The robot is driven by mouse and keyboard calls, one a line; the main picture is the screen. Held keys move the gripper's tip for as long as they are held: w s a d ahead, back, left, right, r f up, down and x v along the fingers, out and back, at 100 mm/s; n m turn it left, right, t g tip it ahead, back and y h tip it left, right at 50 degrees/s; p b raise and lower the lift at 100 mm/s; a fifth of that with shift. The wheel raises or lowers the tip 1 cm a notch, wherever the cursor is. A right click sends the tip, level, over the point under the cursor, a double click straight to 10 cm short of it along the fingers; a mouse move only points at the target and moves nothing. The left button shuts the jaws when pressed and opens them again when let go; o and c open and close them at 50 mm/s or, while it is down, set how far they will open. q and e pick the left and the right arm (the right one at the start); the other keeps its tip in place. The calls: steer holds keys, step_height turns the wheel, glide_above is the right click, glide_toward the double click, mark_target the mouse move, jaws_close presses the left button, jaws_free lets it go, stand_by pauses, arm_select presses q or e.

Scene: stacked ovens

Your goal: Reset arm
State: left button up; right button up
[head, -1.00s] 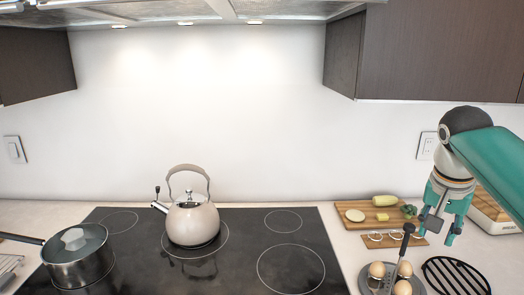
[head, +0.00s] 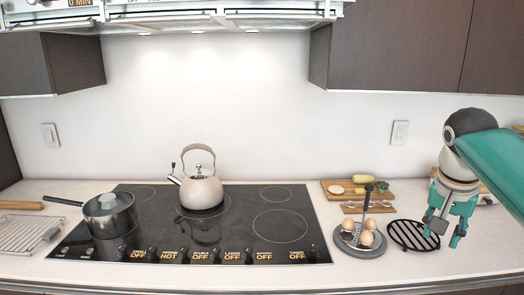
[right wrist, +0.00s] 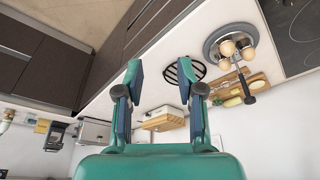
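My right arm comes in from the right of the head view. Its teal right gripper (head: 445,233) points down over the right part of the counter, beside the black round trivet (head: 413,235). The two fingers stand apart with nothing between them. In the right wrist view the right gripper (right wrist: 160,72) is also open and empty, and the trivet (right wrist: 184,71) lies beyond the fingers. My left gripper is in no view.
The hob (head: 238,226) holds a kettle (head: 202,190) and a lidded pot (head: 108,215). An egg holder (head: 358,240) stands left of the trivet. Cutting boards (head: 372,197) lie behind it. A wire rack (head: 25,232) lies at far left.

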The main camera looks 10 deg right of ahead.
steer(key=s+a+f+n+g+y, duration=0.15)
steer(key=a+f, duration=0.25)
steer(key=f, duration=0.7)
steer(key=a+f+n+g, duration=0.1)
steer(key=a+f+g, duration=0.2)
steer(key=f, duration=0.8)
steer(key=s+a+f+n+g+y, duration=0.15)
steer(key=a+f, duration=0.25)
steer(key=f, duration=0.7)
steer(key=s+a+f+n+t+y, duration=0.1)
steer(key=s+a+f+n+y, duration=0.25)
steer(key=s+a+f, duration=1.55)
steer(key=w+t, duration=0.1)
steer(key=w+d+t, duration=0.1)
steer(key=w+t, duration=0.1)
steer(key=shift+w+d+f+n, duration=0.1)
steer(key=shift+w+d+n, duration=0.25)
steer(key=shift+w, duration=0.05)
stand_by(1.7)
